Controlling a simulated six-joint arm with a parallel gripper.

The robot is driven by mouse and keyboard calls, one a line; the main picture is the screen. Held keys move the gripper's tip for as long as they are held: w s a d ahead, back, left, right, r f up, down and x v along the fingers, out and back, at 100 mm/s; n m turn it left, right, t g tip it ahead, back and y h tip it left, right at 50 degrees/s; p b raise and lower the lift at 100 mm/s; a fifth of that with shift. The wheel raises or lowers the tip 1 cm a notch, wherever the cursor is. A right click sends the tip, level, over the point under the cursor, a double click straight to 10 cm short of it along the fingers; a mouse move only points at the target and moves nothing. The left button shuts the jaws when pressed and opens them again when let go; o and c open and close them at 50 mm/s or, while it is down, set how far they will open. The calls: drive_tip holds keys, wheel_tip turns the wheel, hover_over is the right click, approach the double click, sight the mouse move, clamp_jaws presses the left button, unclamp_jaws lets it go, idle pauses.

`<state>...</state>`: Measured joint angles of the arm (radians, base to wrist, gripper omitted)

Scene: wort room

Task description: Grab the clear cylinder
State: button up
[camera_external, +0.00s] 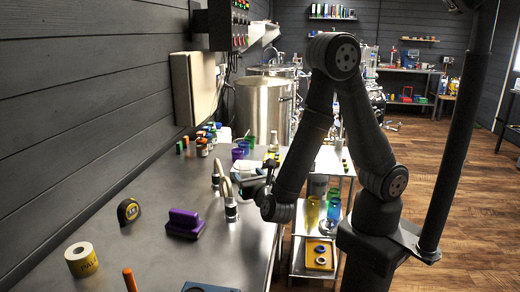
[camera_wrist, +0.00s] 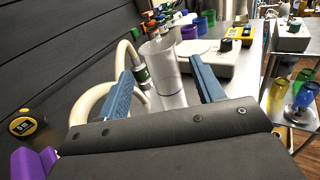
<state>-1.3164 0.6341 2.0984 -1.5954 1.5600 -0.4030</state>
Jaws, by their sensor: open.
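The clear cylinder (camera_wrist: 167,78) stands upright on the metal bench in the wrist view, its rounded open top facing up. My gripper (camera_wrist: 160,67) is open, with one blue finger on each side of the cylinder. Gaps show between the fingers and the cylinder, so it is not clasped. The lower end of the cylinder is partly hidden behind the gripper body. In the external view my gripper (camera_external: 252,183) is low over the right edge of the bench, and I cannot clearly make out the cylinder there.
A pale curved hose (camera_wrist: 95,99) with a dark fitting is close to the left finger. A white device (camera_wrist: 211,60) is behind the right finger. A purple block (camera_external: 185,222), tape measure (camera_external: 128,210) and tape roll (camera_external: 81,259) lie on the bench (camera_external: 150,258). The wall bounds the left.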

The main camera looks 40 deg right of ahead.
drive_tip(key=shift+r+x, duration=0.1)
drive_tip(key=shift+x, duration=1.3)
drive_tip(key=shift+r+x, duration=0.15)
drive_tip(key=shift+x, duration=1.25)
drive_tip(key=shift+d, duration=0.2)
drive_tip(key=shift+c, duration=0.4)
clamp_jaws()
drive_tip(key=shift+r, duration=0.1)
